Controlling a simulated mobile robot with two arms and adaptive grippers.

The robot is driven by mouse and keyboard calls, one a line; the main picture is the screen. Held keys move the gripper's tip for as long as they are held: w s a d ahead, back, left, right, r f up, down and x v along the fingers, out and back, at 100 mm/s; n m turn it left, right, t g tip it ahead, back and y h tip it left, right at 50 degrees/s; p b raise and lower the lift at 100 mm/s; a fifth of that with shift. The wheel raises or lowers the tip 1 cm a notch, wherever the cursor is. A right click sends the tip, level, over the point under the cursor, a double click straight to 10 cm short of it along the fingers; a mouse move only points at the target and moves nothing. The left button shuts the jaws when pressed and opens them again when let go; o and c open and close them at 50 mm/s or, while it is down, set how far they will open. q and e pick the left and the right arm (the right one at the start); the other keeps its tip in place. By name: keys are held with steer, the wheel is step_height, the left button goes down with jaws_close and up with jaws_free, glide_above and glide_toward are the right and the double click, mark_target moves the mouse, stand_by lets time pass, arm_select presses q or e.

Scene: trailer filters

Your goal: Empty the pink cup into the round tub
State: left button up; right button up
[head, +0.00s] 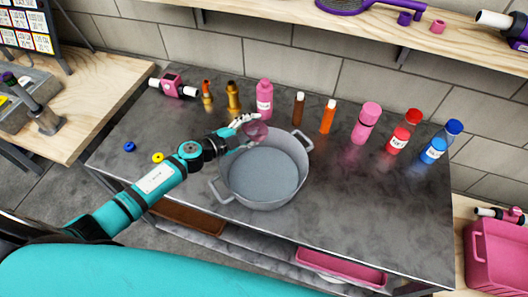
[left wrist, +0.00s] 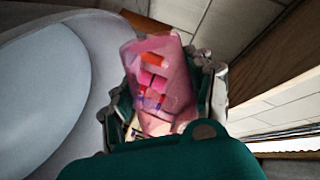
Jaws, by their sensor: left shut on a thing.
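The round tub (head: 262,176) is a grey metal pot with two side handles, standing on the dark metal table. Its visible inside floor looks bare. The pink cup (head: 256,132) is translucent and sits at the tub's upper left rim, above it. My left gripper (head: 243,127) is shut on the cup. In the left wrist view the cup (left wrist: 147,50) is between the fingers of the gripper (left wrist: 165,100), with small orange, pink and purple pieces showing in or through it. The tub (left wrist: 85,70) curves along the left there. My right gripper is not in view.
Behind the tub stand a pink bottle (head: 264,99), a brown bottle (head: 298,109) and an orange one (head: 328,116). Pink, red (head: 404,131) and blue (head: 440,142) bottles stand to the right. The table's front right is clear.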

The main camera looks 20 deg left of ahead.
arm_select(q)
steer(key=n+g+p, duration=0.1)
steer(key=p, duration=0.2)
steer(key=w+r+n+g+p, duration=0.1)
steer(key=n+p, duration=0.1)
steer(key=p, duration=0.1)
steer(key=shift+a+r+h+p, duration=0.1)
steer(key=shift+a+h+p, duration=0.3)
steer(key=shift+w+a+n, duration=0.2)
steer(key=shift+a+n, duration=0.05)
steer(key=shift+n, duration=0.15)
steer(key=shift+w+a+n+g, duration=0.15)
steer(key=shift+w+n+g, duration=0.05)
steer(key=shift+n+g, duration=0.2)
steer(key=shift+w+a+r+n+g+h, duration=0.35)
steer(key=shift+r+n+g+h, duration=0.05)
steer(key=shift+n, duration=0.2)
steer(key=shift+w+a+f+n+b, duration=0.15)
steer(key=shift+f+n+b, duration=0.15)
steer(key=shift+n, duration=0.2)
steer(key=shift+w+g+h, duration=0.1)
steer(key=shift+g+h, duration=0.2)
steer(key=shift+r, duration=0.1)
steer(key=shift+n, duration=0.3)
steer(key=shift+r+p, duration=0.3)
steer(key=shift+r, duration=2.1)
